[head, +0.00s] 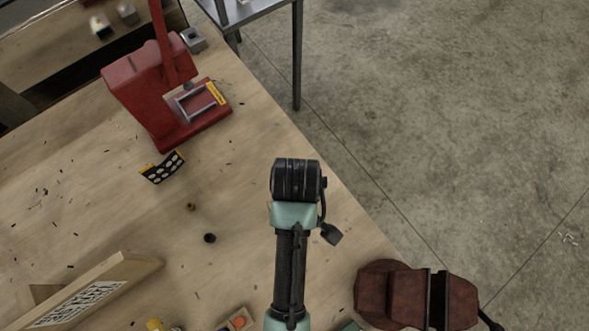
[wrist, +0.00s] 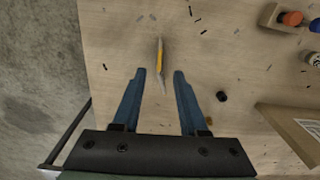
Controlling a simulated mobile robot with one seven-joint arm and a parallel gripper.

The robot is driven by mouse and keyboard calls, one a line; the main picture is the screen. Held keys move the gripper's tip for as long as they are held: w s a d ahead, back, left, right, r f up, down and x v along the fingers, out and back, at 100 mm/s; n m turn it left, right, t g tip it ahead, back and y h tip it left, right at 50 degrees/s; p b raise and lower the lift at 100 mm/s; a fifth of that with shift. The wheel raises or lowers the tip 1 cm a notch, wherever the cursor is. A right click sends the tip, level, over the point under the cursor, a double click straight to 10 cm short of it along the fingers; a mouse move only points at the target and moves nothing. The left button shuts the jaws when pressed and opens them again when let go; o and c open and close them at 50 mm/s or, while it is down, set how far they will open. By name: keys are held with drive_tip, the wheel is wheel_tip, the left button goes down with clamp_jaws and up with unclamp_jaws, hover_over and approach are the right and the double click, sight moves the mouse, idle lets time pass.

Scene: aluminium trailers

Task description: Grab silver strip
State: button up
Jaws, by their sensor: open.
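In the wrist view, a thin, narrow silver strip (wrist: 161,76) with a yellow patch along its middle lies on the wooden table, lengthwise in the picture. My gripper (wrist: 160,72) is open, with one blue finger on each side of the strip's lower end in the picture. Neither finger appears to touch it, and the gap is empty apart from the strip in view. I cannot tell how high the fingertips are above the table. In the head view, my arm hides the fingers, and the strip is not visible there.
A black cap (wrist: 221,96) lies right of the fingers, with a cardboard box (wrist: 293,131) beyond. A wooden block with an orange-topped piece (wrist: 285,18) is at upper right. In the head view, a red press (head: 150,85) and dark red vise (head: 405,293) stand on the table (head: 110,200).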

drive_tip(key=shift+w+a+f+p, duration=0.1)
drive_tip(key=shift+f+p, duration=0.35)
drive_tip(key=shift+f, duration=1.45)
drive_tip(key=shift+w+a+f+p, duration=0.1)
drive_tip(key=shift+f+p, duration=0.35)
drive_tip(key=shift+f, duration=1.45)
clamp_jaws()
